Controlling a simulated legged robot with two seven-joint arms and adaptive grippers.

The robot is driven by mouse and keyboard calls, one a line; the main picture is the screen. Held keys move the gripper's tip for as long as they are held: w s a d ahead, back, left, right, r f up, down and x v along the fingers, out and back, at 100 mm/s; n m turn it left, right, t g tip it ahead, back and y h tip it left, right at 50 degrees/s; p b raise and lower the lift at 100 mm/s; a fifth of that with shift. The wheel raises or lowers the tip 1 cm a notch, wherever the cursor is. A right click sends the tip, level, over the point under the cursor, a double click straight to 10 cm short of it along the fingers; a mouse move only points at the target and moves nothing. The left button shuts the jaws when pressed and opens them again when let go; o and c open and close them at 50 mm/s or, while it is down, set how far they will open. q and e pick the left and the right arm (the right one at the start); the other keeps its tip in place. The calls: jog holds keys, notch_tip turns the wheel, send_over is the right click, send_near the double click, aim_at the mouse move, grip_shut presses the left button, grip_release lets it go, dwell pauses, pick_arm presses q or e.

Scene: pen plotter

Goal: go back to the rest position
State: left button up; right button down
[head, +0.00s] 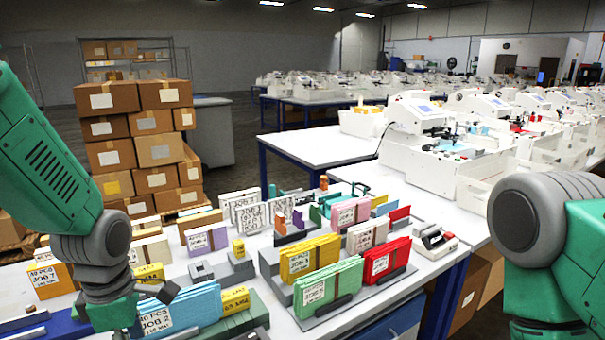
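My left gripper (146,312) hangs at the lower left beside the light-blue folders (200,305) labelled JOB 2. The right gripper itself does not show.
The white table holds green folders (335,283), yellow folders (318,252) and red folders (388,258) in a grey rack. A small white device (435,240) stands at the table's right edge. Stacked cardboard boxes (155,150) stand behind at left.

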pick_arm(q)
jog(key=s+f+m+b, duration=0.1)
jog(key=s+f+m, duration=0.45)
jog(key=f, duration=0.35)
jog(key=s+f+m+b, duration=0.1)
jog(key=s+f+m, duration=0.4)
jog(key=f, duration=0.5)
jog(key=s+a+f+m+b, duration=0.1)
jog(key=s+f+m+b, duration=0.1)
jog(key=s+f+m, duration=0.6)
jog(key=s+m, duration=0.3)
jog(key=m, duration=0.1)
jog(key=shift+f+t, duration=0.25)
jog(key=shift+t, duration=0.05)
pick_arm(e)
notch_tip(320, 180, down, 4)
jog(key=shift+w+a+f, duration=0.1)
jog(key=shift+w+f, duration=0.05)
jog(key=shift+f, duration=0.05)
pick_arm(q)
jog(key=shift+a, duration=0.1)
